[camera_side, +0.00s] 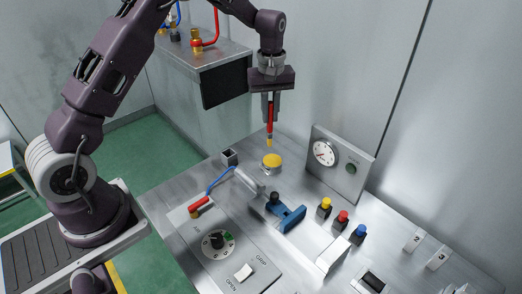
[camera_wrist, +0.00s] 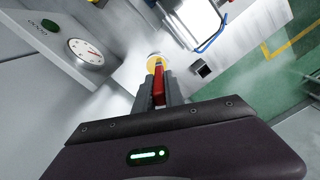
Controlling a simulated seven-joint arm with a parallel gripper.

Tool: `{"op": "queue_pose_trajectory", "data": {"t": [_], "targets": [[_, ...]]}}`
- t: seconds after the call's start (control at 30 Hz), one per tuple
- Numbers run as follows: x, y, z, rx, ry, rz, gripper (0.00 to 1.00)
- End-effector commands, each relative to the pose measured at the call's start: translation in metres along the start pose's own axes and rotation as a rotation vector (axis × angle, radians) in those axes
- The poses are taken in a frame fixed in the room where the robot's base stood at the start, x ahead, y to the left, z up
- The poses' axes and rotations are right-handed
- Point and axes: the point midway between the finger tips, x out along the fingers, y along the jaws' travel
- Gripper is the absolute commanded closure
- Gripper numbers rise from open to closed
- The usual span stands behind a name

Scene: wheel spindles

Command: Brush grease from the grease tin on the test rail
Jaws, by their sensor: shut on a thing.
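My gripper (camera_side: 270,112) points straight down and is shut on a brush (camera_side: 270,129) with a red handle and a yellowish tip. The brush hangs upright above the grease tin (camera_side: 272,158), a small round tin with yellow contents. In the side view a small gap shows between the brush tip and the tin. In the wrist view the red brush (camera_wrist: 158,88) shows between the fingers, and the tin (camera_wrist: 154,60) is partly hidden behind its end. I cannot tell for certain which part is the test rail.
A gauge panel (camera_side: 340,165) stands right of the tin. A small dark square holder (camera_side: 229,157) is to its left. A silver cylinder (camera_side: 249,182) with a blue hose and a blue clamp (camera_side: 292,218) lie in front. Yellow, red and blue knobs (camera_side: 342,217) stand to the right.

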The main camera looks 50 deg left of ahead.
Motion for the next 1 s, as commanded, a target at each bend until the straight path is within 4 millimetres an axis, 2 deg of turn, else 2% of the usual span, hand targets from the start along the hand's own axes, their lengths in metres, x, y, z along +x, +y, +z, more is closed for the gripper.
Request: {"op": "queue_pose_trajectory", "data": {"t": [0.1,0.23,0.33,0.47,0.57,0.67,0.8,0.9,1.0], "targets": [[-0.024,-0.020,0.030,0.368,0.000,0.001,1.00],[-0.042,-0.042,0.059,0.745,0.001,0.000,1.00],[-0.049,-0.054,0.074,0.933,0.000,0.000,1.00],[-0.050,-0.056,0.085,1.035,-0.003,0.005,1.00],[-0.040,-0.039,0.102,1.044,-0.013,0.029,1.00],[-0.023,-0.012,0.132,1.035,-0.032,0.068,1.00],[0.005,0.025,0.186,1.006,-0.066,0.122,1.00],[0.024,0.043,0.224,0.980,-0.089,0.148,1.00],[0.038,0.055,0.251,0.956,-0.103,0.165,1.00]]}}
